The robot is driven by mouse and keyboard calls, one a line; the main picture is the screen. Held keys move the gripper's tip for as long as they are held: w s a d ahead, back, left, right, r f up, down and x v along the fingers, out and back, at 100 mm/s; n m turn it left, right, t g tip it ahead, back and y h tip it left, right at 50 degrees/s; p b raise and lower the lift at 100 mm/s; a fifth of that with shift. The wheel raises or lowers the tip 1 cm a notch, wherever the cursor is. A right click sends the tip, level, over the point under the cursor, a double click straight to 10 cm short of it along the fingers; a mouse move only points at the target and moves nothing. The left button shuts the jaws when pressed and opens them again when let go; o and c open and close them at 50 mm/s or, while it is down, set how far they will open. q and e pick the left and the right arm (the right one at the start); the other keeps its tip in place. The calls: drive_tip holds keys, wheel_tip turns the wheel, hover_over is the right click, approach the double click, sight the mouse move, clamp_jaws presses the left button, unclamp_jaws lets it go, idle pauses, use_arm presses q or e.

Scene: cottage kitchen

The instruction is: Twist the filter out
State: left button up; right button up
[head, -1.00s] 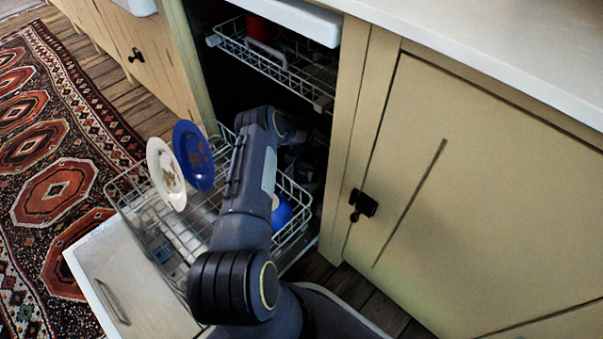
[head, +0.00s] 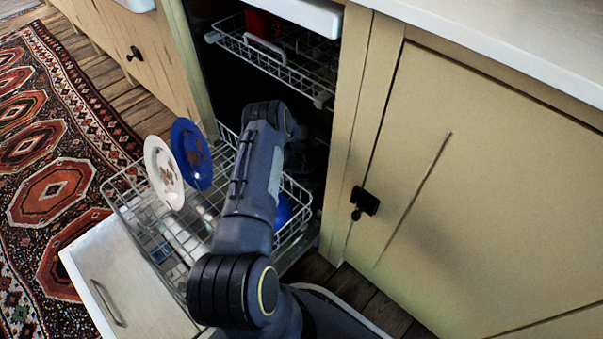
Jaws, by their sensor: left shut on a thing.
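My left arm (head: 248,190) reaches from the bottom of the head view over the pulled-out lower rack (head: 140,215) and bends at its far end into the dark dishwasher (head: 232,82). My left gripper is down in there, largely lost in shadow and behind the arm, so its fingers do not show clearly. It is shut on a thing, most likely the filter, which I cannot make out. My right gripper is not in view.
A white plate (head: 163,175) and a blue plate (head: 190,150), both stained, stand in the lower rack's left side. Another blue dish (head: 284,210) shows right of my arm. The upper rack (head: 270,60) hangs above. The open door (head: 120,285) lies below.

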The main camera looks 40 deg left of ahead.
sight(302, 174)
use_arm(q)
drive_tip(key=shift+n, duration=0.6)
drive_tip(key=o, duration=1)
wheel_tip(302, 174, up, 8)
drive_tip(key=p, duration=0.3)
drive_tip(key=shift+f, duration=0.1)
